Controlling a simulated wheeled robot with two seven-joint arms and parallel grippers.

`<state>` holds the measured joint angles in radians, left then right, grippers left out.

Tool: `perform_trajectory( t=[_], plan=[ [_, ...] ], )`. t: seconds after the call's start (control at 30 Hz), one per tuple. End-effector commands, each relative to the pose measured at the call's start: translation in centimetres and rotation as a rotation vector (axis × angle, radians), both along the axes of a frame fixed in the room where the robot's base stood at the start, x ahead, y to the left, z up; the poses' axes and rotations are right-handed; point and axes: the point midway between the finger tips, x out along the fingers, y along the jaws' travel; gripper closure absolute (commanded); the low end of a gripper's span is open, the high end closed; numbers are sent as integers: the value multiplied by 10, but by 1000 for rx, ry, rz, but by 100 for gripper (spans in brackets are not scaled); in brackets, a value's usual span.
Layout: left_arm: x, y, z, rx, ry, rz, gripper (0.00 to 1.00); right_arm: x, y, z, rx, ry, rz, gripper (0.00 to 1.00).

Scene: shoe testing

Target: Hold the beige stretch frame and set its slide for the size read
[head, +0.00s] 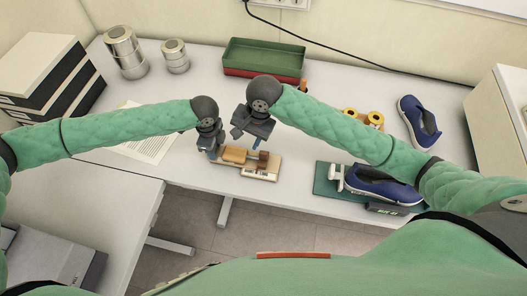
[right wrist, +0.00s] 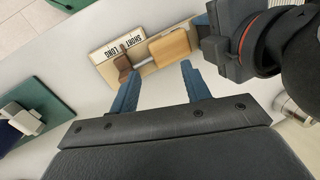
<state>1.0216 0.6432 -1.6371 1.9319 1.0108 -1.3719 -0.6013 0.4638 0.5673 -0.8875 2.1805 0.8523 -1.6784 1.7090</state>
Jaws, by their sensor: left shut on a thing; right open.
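The beige stretch frame (head: 262,172) lies on the table near its front edge. It carries a tan wooden block (right wrist: 170,47) and a smaller dark brown slide (right wrist: 123,63). A plate (right wrist: 116,46) on it reads SHORT and LONG. My left gripper (head: 212,152) is shut on the frame's left end in the head view; its fingertips are mostly hidden. My right gripper (right wrist: 160,85) is open and empty, its blue fingers apart, pointing toward the frame near the slide and block. In the head view it is above the frame.
A blue shoe (head: 378,186) sits on a green measuring board (head: 323,178) at the right, with a small display (head: 387,209) in front. Another blue shoe (head: 418,122), yellow rolls (head: 362,118), a green and red tray (head: 263,58), metal tins (head: 125,52) and a paper sheet (head: 148,145) stand around.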

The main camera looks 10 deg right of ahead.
Motion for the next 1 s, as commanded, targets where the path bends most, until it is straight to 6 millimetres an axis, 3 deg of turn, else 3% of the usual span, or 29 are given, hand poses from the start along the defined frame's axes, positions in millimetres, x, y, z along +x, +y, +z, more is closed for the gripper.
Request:
perform_trajectory(
  t=[0.1,0.57,0.77,1.0],
  plan=[
    [0,0,0,0,0,0,87,6,-7,17,-28,43,48,53],
    [0,0,0,0,0,0,87,-11,-46,38,-264,14,165,53],
    [0,0,0,0,0,0,87,-12,-48,22,-273,15,168,53],
    [0,0,0,0,0,0,87,-12,-48,-19,-273,15,167,53]
  ],
)
